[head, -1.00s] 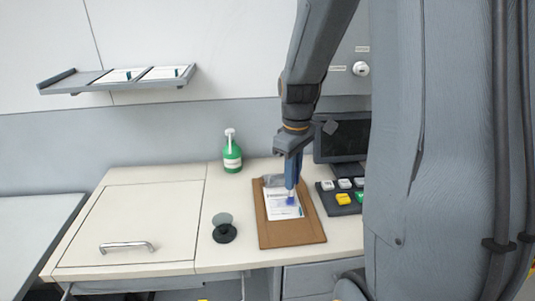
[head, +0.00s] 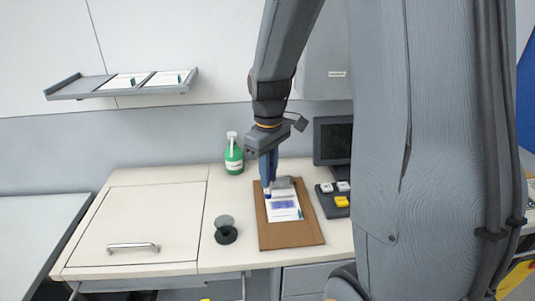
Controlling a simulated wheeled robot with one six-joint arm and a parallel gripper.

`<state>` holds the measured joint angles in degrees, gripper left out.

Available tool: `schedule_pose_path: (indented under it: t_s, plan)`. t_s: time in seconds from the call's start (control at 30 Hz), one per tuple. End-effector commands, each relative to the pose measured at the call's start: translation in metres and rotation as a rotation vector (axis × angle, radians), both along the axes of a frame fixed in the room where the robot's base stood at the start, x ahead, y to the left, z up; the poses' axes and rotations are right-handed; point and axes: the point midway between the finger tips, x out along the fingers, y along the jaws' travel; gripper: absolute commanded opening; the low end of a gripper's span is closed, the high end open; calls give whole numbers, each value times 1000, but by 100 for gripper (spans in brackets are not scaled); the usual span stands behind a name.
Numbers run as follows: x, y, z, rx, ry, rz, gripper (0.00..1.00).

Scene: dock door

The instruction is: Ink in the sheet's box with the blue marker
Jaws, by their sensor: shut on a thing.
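The sheet (head: 287,213) lies on a brown clipboard (head: 292,236) on the counter. A blue ink patch (head: 284,204) shows across the box area of the sheet. My gripper (head: 268,182) is shut on the blue marker (head: 267,194) and holds it upright, tip down, at the upper left edge of the sheet. I cannot tell whether the tip touches the paper or is just above it. The gripper fingers hide most of the marker.
A green pump bottle (head: 233,158) stands behind the clipboard. A round black stand (head: 226,235) is to its left. A button panel (head: 337,200) and a dark screen (head: 333,140) are to the right. A shelf with papers (head: 80,91) hangs on the wall.

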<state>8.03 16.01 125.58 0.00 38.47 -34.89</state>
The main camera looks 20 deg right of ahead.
Motion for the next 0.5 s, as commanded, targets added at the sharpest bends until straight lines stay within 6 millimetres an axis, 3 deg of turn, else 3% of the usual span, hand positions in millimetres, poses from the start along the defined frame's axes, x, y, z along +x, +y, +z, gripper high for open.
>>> schedule_pose_path:
  t_s: [0.5]
  plan:
    - [1,2,46,0,-2,4,0]
